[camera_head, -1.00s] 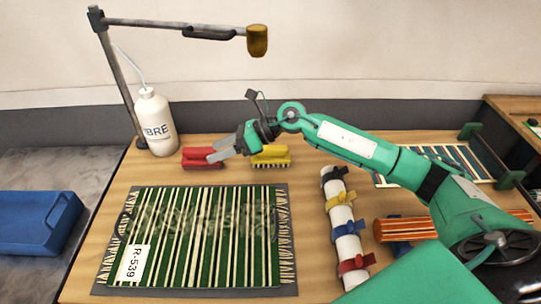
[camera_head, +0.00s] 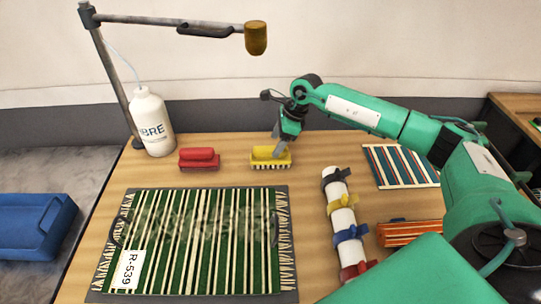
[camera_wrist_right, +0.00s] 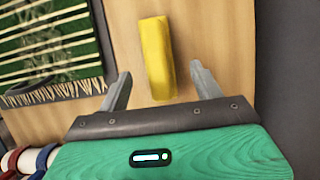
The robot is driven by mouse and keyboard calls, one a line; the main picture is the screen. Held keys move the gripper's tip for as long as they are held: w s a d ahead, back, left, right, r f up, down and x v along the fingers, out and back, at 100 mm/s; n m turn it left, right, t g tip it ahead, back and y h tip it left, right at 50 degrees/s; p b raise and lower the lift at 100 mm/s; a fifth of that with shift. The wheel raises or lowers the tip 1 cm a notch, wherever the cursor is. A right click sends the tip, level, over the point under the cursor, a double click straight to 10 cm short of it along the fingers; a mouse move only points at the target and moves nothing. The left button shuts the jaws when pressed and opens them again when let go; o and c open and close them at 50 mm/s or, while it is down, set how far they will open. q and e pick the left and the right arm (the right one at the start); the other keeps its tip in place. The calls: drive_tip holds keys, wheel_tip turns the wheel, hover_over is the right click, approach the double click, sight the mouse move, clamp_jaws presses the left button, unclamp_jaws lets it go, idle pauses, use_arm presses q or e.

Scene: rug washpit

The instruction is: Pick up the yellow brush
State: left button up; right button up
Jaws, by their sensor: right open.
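The yellow brush (camera_head: 270,157) lies bristles down near the back of the wooden table, right of the red brush (camera_head: 199,159). My right gripper (camera_head: 277,146) is above and close to the yellow brush, its fingers pointing down. In the right wrist view the yellow brush (camera_wrist_right: 157,57) lies ahead of the open fingers (camera_wrist_right: 163,85), with its near end roughly between the fingertips. Neither finger clearly touches it. My left gripper is not in view.
A striped green rug (camera_head: 195,240) lies on a dark mat in front. A white bottle (camera_head: 152,122) and lamp post (camera_head: 110,75) stand at back left.

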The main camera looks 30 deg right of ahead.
sight(271, 147)
drive_tip(key=shift+a+f, duration=0.25)
drive_tip(key=shift+f, duration=0.25)
drive_tip(key=p+x, duration=0.1)
drive_tip(key=x, duration=0.1)
drive_tip(key=p+x, duration=0.1)
drive_tip(key=x, duration=0.1)
drive_tip(key=shift+w+a+f, duration=0.1)
drive_tip(key=shift+a, duration=0.25)
drive_tip(key=shift+f, duration=0.2)
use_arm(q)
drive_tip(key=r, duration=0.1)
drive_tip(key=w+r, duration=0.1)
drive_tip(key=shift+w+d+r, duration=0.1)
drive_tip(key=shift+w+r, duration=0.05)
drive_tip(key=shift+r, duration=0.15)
use_arm(e)
drive_tip(key=shift+c, duration=0.8)
drive_tip(key=c, duration=1.1)
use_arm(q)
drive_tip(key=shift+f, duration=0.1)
use_arm(e)
drive_tip(key=shift+r, duration=0.1)
